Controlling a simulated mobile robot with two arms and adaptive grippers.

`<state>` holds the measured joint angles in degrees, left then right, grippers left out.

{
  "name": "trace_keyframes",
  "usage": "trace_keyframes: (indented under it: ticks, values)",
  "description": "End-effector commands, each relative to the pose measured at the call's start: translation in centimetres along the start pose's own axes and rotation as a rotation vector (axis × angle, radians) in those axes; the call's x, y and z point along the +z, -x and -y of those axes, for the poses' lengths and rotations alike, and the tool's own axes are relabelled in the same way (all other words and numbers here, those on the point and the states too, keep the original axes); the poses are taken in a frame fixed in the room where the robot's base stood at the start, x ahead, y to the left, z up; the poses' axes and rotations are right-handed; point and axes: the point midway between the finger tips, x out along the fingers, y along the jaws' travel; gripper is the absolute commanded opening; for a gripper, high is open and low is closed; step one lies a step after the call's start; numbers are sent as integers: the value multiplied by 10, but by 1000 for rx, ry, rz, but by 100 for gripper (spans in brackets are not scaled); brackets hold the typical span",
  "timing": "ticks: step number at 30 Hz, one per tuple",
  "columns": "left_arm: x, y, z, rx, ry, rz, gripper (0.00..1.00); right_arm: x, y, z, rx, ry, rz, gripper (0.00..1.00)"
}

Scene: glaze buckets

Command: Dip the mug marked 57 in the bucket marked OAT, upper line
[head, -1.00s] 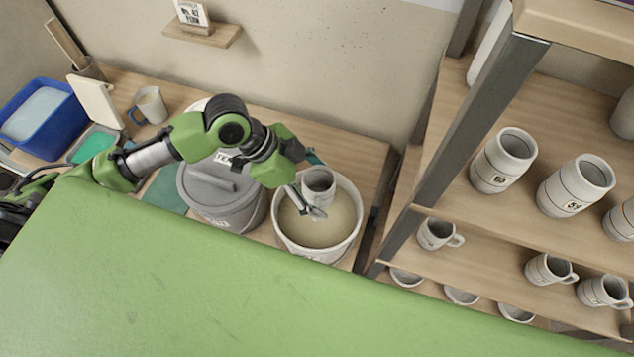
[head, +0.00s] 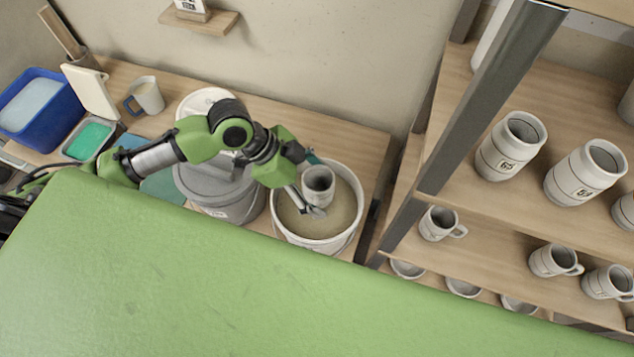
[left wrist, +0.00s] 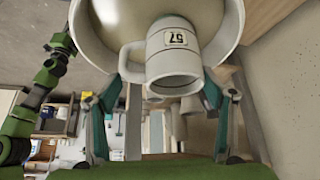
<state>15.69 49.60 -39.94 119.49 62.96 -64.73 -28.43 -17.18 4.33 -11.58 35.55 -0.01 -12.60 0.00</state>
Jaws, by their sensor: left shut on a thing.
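The pale mug (head: 319,182) is upright at the mouth of a white bucket (head: 290,243) of beige glaze. The left wrist view shows the mark 57 on the mug (left wrist: 165,62), with its handle to the left. My left gripper (head: 308,184) is shut on the mug, its fingers on either side; the fingers also show in the left wrist view (left wrist: 163,88). I cannot tell whether the mug's base touches the glaze. The bucket's label does not show, so I cannot read OAT. My right gripper is not in view.
A lidded grey bucket (head: 218,198) stands just left of the open one. A shelf unit at the right holds several mugs and the cups marked 65 (head: 511,146) and 59 (head: 587,172).

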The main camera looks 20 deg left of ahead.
Motion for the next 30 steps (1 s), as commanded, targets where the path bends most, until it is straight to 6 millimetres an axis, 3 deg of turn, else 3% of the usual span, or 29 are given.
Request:
trace_keyframes:
  ticks: [12,30]
  values:
    - [22,-34,0,-1,0,-2,30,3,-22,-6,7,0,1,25]
    - [37,-57,0,-1,-1,-2,30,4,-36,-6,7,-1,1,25]
